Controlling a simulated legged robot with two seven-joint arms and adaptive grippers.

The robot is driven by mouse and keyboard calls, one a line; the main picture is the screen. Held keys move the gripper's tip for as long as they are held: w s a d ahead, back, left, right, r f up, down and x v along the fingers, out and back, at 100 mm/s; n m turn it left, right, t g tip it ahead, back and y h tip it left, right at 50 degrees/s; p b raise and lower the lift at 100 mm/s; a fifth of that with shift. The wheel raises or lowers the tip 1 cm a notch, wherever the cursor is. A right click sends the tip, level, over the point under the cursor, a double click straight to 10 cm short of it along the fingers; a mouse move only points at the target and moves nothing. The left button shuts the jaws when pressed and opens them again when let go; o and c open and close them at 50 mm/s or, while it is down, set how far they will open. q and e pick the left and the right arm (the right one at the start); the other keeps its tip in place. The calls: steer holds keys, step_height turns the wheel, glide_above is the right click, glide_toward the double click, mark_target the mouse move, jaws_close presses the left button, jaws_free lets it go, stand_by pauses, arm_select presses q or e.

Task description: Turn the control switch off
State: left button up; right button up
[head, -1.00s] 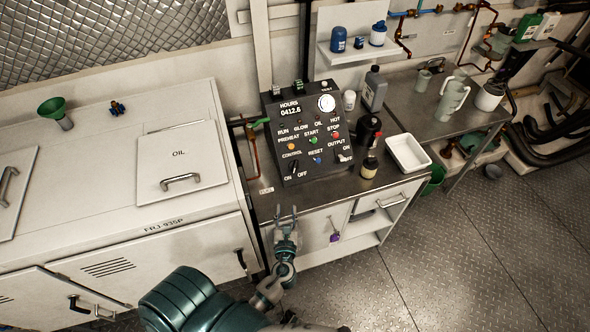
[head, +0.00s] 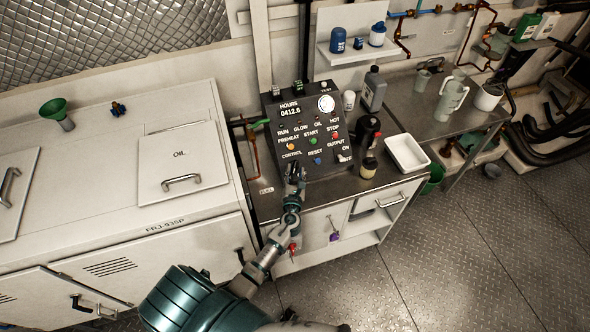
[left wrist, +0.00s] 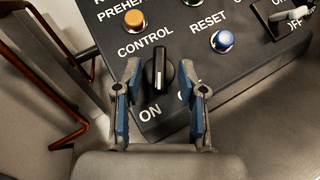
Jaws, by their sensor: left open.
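The control switch (left wrist: 158,74) is a black rotary knob with a pale line, under the CONTROL label on the dark panel (head: 325,118). ON shows below it in the left wrist view; the OFF label is mostly hidden by a finger. My left gripper (left wrist: 160,72) is open, with one blue-padded finger on each side of the knob. I see gaps between the fingers and the knob. In the head view my left gripper (head: 295,172) is at the panel's lower left and largely covers the knob. My right gripper is not in view.
An orange button (left wrist: 134,19), a blue reset button (left wrist: 222,41) and an output toggle (left wrist: 290,15) sit near the knob. A white tray (head: 407,153) and dark bottles stand right of the panel. A copper pipe (head: 252,150) runs left of it.

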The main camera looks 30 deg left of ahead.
arm_select(q)
steer(key=shift+w+a, duration=0.3)
steer(key=shift+w, duration=0.3)
jaws_close()
